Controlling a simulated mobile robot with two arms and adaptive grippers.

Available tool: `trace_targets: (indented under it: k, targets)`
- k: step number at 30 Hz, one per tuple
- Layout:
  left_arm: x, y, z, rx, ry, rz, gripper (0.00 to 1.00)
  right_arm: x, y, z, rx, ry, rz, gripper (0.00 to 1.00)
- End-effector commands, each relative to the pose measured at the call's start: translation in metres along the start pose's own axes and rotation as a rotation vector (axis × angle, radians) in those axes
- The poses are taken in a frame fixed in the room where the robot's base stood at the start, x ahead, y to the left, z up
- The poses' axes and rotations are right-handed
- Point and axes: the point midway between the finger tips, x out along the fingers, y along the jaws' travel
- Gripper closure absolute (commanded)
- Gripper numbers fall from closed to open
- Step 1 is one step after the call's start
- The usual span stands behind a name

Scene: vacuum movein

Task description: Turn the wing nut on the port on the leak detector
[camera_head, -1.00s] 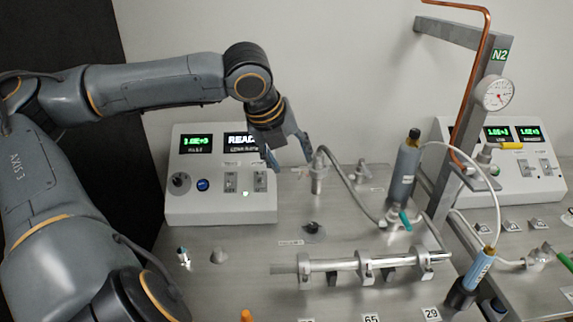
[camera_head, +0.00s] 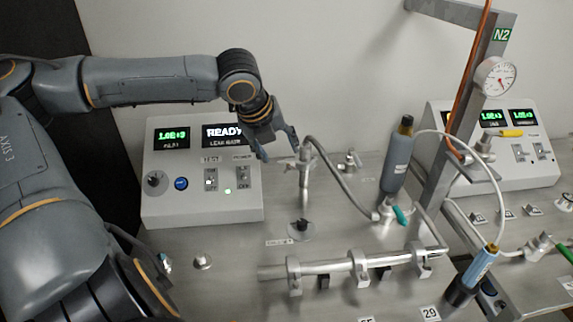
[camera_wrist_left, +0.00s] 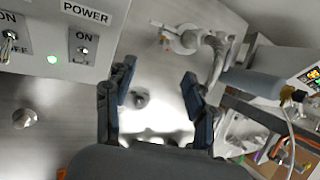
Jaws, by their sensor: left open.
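The leak detector (camera_head: 205,150) is a white box with READY on its display, at left centre in the head view. Its port (camera_head: 304,178) appears to be the upright metal fitting to its right, joined to a grey hose. A clamp with small projecting parts sits near the port's top. In the left wrist view the clamp (camera_wrist_left: 182,42) shows beyond the fingers, at upper centre; I cannot make out the wing nut's exact shape. My left gripper (camera_head: 279,154) is open and empty, just left of the port's top. My right gripper is not in view.
A curved hose (camera_head: 345,180) runs right from the port. A grey bottle (camera_head: 397,165) and a metal frame (camera_head: 450,150) stand further right. A clamped horizontal tube (camera_head: 335,266) lies in front. A small black knob (camera_head: 300,226) is on the bench.

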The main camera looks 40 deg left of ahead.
Motion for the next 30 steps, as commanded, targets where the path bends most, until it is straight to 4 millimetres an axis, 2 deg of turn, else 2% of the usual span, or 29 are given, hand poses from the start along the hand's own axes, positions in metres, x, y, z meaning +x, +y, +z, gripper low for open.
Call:
trace_targets:
  k: [1,6,15,21,28,29,30]
  targets:
    - [0.01,0.002,-0.001,0.001,0.002,0.005,0.45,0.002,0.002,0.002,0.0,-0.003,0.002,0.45]
    - [0.037,0.002,-0.001,0.001,0.001,0.005,0.45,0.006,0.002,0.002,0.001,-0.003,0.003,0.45]
    - [0.071,0.001,0.0,0.001,0.0,0.003,0.45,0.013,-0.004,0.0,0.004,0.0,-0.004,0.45]
    - [0.078,0.0,0.0,0.001,-0.001,-0.001,0.45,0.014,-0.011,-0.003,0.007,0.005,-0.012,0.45]
    - [0.078,0.0,0.0,0.0,-0.001,-0.001,0.45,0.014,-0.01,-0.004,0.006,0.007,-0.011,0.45]
    - [0.078,0.0,0.0,0.001,-0.001,-0.001,0.47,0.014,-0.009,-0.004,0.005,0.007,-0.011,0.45]
    - [0.078,0.0,0.0,0.001,-0.001,-0.001,0.55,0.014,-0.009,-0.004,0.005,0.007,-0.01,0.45]
